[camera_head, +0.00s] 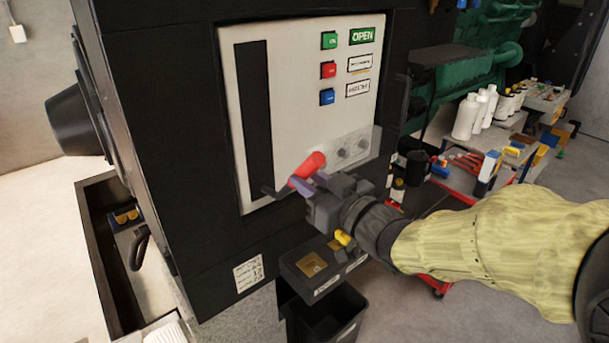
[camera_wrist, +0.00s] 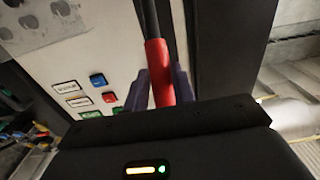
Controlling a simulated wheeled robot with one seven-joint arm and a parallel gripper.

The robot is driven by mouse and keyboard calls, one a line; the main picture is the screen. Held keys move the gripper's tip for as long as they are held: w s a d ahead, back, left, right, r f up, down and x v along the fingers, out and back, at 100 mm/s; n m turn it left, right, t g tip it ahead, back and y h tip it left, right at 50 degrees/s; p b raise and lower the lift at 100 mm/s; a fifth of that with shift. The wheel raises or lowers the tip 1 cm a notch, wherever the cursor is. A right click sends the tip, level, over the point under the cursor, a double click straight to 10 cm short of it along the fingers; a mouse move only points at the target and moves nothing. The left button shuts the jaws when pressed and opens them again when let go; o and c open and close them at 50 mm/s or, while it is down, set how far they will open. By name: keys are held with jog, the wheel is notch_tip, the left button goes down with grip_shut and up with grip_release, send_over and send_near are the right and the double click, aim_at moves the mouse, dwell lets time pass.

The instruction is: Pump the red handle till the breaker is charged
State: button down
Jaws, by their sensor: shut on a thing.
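The red handle (camera_head: 308,168) is on a dark lever at the lower part of the breaker's pale front panel (camera_head: 290,110). My gripper (camera_head: 304,185) has its purple fingers shut on the red handle. In the wrist view the red handle (camera_wrist: 158,72) lies between the two fingers, with its dark lever running up from it. The panel has green, red and blue buttons (camera_head: 328,69) with labels beside them, the top one reading OPEN. Part of the red grip is hidden by my fingers, and I cannot read the smaller labels.
A black cabinet (camera_head: 170,150) surrounds the panel. Below my gripper are a small dark box (camera_head: 318,268) and a black bin (camera_head: 335,318). A cart with white bottles (camera_head: 466,118) and tools stands at the right. Bare floor shows at the lower right.

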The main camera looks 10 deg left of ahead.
jog(key=f, duration=0.1)
jog(key=s+d+f+b, duration=0.1)
jog(key=f, duration=0.1)
jog(key=shift+s+d+f, duration=0.25)
jog(key=shift+d+f, duration=0.05)
jog(key=shift+d, duration=0.1)
jog(key=shift+r, duration=0.1)
jog(key=r+p, duration=0.1)
jog(key=w+a+r+p, duration=0.1)
jog(key=r, duration=0.1)
jog(key=w+a+r+p, duration=0.1)
jog(key=r, duration=0.1)
jog(key=shift+a+r+p, duration=0.1)
jog(key=shift+a+p, duration=0.15)
jog(key=shift+p, duration=0.05)
jog(key=shift+w+a, duration=0.2)
jog(key=shift+w, duration=0.05)
